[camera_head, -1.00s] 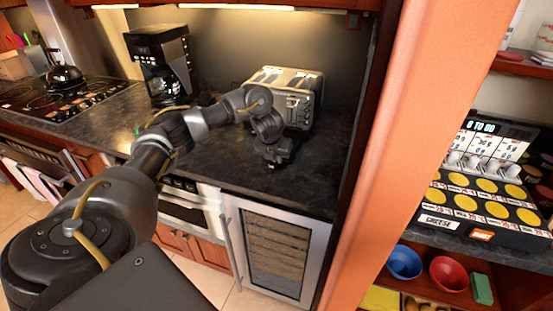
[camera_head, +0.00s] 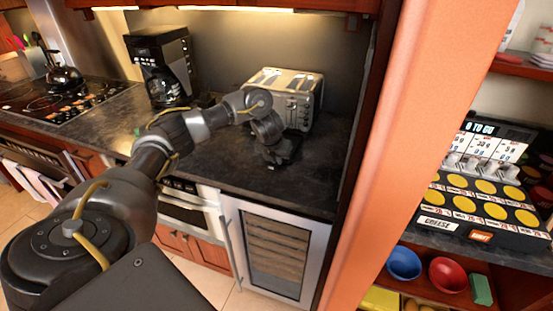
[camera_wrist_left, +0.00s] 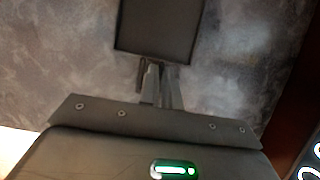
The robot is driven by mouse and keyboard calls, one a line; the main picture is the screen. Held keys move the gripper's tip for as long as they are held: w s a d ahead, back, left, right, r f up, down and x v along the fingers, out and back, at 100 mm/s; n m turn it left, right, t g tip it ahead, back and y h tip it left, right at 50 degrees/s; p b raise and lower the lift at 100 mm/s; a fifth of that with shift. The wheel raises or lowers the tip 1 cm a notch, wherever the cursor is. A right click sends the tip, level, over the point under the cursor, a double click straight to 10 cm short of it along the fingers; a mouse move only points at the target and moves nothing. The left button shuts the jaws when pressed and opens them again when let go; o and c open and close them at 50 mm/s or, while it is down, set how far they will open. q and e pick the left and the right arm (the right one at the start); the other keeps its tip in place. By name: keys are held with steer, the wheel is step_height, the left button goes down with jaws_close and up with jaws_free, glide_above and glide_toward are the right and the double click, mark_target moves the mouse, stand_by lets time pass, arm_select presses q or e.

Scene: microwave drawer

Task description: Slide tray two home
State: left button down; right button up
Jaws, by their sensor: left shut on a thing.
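My left gripper (camera_head: 275,164) hangs low over the dark countertop, just in front of the toaster (camera_head: 285,95). In the left wrist view its narrow fingers (camera_wrist_left: 161,85) are close together, shut on a dark, flat, square thing (camera_wrist_left: 155,30) above the stone counter. I cannot tell whether this thing is a tray. No tray marked two can be made out. My right gripper is out of view.
A coffee maker (camera_head: 163,65) stands left of the toaster, with a stove (camera_head: 60,100) further left. A glass-door cooler (camera_head: 277,252) is below the counter. An orange panel (camera_head: 420,110) bounds the right, with shelves beyond it. The counter front is clear.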

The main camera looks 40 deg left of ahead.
arm_select(q)
steer(key=shift+w, duration=0.1)
steer(key=shift+w+a+b, duration=0.3)
steer(key=shift+w+b, duration=0.35)
steer(key=shift+w, duration=0.25)
steer(key=shift+w, duration=0.2)
steer(key=shift+w+a+b, duration=0.1)
steer(key=shift+w+b, duration=0.05)
steer(key=shift+b, duration=0.15)
steer(key=shift+w+a+b, duration=0.2)
steer(key=shift+w+b, duration=0.1)
steer(key=shift+w, duration=0.2)
steer(key=shift+w+a+b, duration=0.15)
steer(key=shift+w+b, duration=0.1)
steer(key=shift+w, duration=0.25)
steer(key=shift+w+a+b, duration=0.25)
steer(key=shift+w+b, duration=0.15)
steer(key=shift+w, duration=0.25)
steer(key=shift+w+a+b, duration=0.2)
steer(key=shift+w+b, duration=0.15)
steer(key=shift+w, duration=0.25)
